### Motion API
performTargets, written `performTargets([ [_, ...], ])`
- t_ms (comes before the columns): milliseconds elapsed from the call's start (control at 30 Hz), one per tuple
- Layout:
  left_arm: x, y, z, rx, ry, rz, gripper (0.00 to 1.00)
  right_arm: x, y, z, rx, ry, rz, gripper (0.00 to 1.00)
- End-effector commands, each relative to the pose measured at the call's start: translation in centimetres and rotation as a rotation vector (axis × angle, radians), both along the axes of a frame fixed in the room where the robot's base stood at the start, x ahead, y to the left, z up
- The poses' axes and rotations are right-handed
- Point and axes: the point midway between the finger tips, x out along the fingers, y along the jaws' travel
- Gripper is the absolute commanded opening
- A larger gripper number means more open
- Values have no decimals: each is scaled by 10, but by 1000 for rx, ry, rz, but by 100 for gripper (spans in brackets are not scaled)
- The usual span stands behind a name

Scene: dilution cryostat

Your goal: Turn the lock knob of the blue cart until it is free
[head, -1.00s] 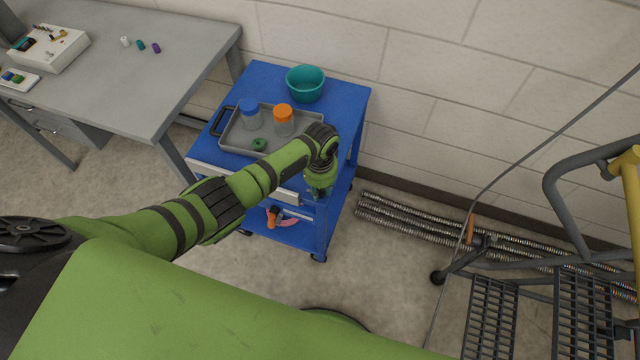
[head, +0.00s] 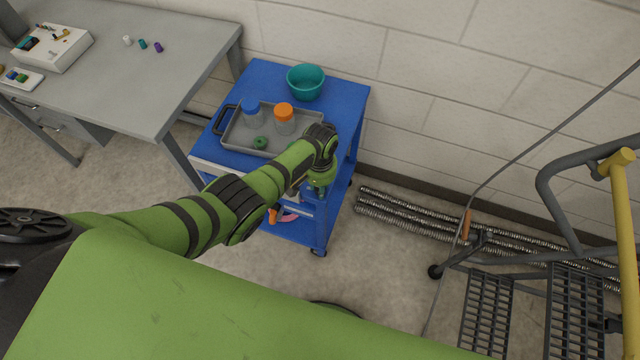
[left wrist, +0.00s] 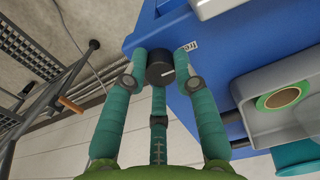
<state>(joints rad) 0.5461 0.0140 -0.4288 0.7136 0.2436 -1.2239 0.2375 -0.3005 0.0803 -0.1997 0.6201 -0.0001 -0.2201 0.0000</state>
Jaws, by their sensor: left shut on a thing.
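The blue cart (head: 347,101) stands against the wall in the head view; its top corner also fills the upper right of the left wrist view (left wrist: 220,50). The lock knob (left wrist: 160,70) is black and round with a short white mark, at the cart's edge. My left gripper (head: 318,188) is at the cart's front right corner, where the arm and fingers hide the knob from the head. In the left wrist view its teal fingers are closed around the knob. A small white label (left wrist: 190,46), partly covered, sits beside it. My right gripper is out of view.
On the cart top are a grey tray (head: 231,142) with a blue-lidded jar (head: 252,113), an orange-lidded jar (head: 284,117) and a green ring (head: 261,142), plus a teal bowl (head: 306,83). A grey bench (head: 140,85) stands left. Metal hoses (head: 400,213) and steps (head: 575,310) lie right.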

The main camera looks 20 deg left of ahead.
Motion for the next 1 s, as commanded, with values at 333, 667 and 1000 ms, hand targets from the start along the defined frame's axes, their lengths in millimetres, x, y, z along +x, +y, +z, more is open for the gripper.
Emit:
performTargets([
  [333,0,0,0,0,1,28,0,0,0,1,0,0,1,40],
  [667,0,1,0,0,1,27,52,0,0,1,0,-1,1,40],
  [1000,0,0,1,0,0,25,52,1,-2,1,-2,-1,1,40],
])
